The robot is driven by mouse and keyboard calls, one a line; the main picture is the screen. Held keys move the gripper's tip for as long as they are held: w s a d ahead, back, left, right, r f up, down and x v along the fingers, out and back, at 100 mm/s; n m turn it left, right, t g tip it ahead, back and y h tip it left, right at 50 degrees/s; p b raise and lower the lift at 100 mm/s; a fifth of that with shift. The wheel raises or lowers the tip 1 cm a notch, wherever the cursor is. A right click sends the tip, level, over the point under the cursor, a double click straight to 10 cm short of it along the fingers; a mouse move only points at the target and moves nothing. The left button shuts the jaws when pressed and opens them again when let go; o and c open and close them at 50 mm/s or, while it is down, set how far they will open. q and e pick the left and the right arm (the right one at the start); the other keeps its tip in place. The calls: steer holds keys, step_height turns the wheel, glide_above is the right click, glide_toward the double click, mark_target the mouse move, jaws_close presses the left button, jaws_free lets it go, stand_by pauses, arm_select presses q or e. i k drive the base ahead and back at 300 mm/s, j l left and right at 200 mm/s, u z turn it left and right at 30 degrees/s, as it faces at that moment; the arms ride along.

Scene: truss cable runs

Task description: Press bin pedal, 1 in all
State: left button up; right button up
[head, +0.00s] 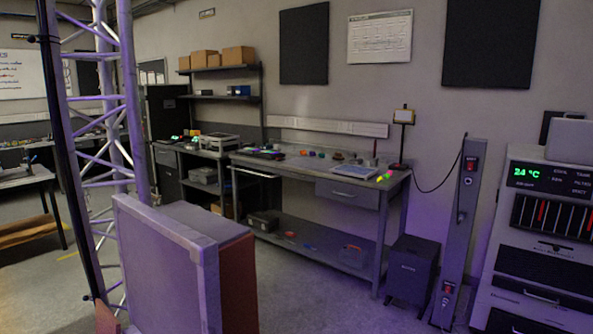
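A dark grey box-shaped container (414,270) stands on the floor in the head view, right of the workbench and left of a tall grey post. It looks like the bin, with a small unreadable label on its front. I cannot make out a pedal at its base. Neither of my grippers is in view.
A truss tower (122,110) with a black cable rises at the left, behind a large grey panelled box (165,268) close in front. A workbench (375,190) lines the wall. A tall post (463,230) and a machine (540,240) stand right. Floor (325,300) before the bin looks clear.

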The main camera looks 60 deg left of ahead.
mark_target(399, 303)
steer(key=i+j+u, duration=0.35)
steer(key=i+u, duration=0.35)
steer(key=i, duration=0.15)
steer(key=i+u, duration=0.35)
steer(key=i, duration=0.15)
steer(key=i+j+u, duration=0.2)
steer(key=i+j, duration=0.35)
steer(key=j, duration=0.2)
steer(key=i+j+u, duration=0.2)
steer(key=i+j, duration=0.4)
steer(key=j, duration=0.1)
